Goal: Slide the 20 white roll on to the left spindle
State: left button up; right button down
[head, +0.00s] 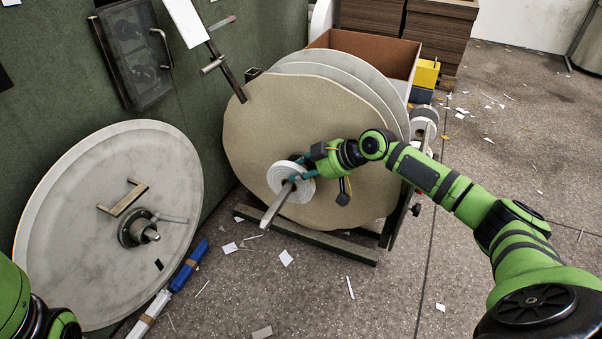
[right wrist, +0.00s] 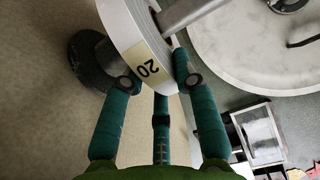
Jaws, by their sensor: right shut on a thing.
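The white roll (head: 283,177) is in front of the large tan board disc. It appears to be around a grey metal spindle bar (head: 275,210) that sticks out from that disc toward me. In the right wrist view the roll (right wrist: 128,35) carries a cream label reading 20, and the spindle bar (right wrist: 200,14) comes out of its right side. My right gripper (head: 305,170) has its teal fingers shut on the roll's rim. In the right wrist view the fingers (right wrist: 158,85) are on the roll's edge. A dark round hub (right wrist: 88,58) is partly hidden behind the roll.
The tan disc (head: 250,130) stands on a low metal frame (head: 320,246). At left, a big pale disc (head: 75,220) with its own hub (head: 138,230) leans by the green wall. Paper scraps litter the open floor at right.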

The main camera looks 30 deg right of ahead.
jog(key=c, duration=0.9)
grip_release()
jog(key=shift+r, duration=0.1)
jog(key=shift+v, duration=6)
jog(key=shift+a, duration=0.15)
